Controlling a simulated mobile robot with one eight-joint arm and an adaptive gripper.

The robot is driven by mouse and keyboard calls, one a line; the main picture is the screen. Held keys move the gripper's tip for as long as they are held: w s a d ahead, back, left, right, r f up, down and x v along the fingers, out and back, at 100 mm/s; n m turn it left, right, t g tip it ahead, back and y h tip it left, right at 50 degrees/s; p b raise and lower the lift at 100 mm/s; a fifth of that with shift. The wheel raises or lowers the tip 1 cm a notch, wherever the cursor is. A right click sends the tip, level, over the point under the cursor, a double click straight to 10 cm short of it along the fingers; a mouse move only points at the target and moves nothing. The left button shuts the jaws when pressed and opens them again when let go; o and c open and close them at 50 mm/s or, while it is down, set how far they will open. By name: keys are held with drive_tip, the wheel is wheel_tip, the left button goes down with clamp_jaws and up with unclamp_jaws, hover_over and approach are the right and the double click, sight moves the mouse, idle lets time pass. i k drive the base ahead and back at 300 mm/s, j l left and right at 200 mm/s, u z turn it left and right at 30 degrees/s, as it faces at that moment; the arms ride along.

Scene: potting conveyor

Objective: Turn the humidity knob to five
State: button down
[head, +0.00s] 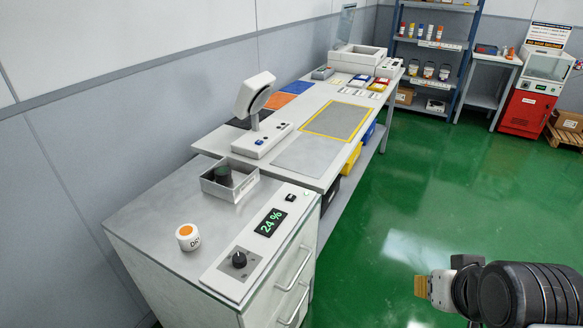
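The humidity knob (239,260) is a small black dial near the front end of a white control panel (228,284) on top of a grey-topped cabinet. A dark display (270,222) on the same panel reads 24 % in green. The marks around the knob are too small to read. My gripper (424,288) is at the lower right over the green floor, well to the right of the cabinet and apart from the knob. Only a tan fingertip part shows, so its opening cannot be judged.
A white jar with an orange lid (187,236) stands left of the panel. A grey open box (230,182) holding a dark item sits behind. Cabinet drawer handles (290,299) face right. A long workbench (305,155) extends beyond. The green floor (440,180) between is clear.

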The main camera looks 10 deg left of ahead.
sight(239, 260)
drive_tip(key=u, duration=1.35)
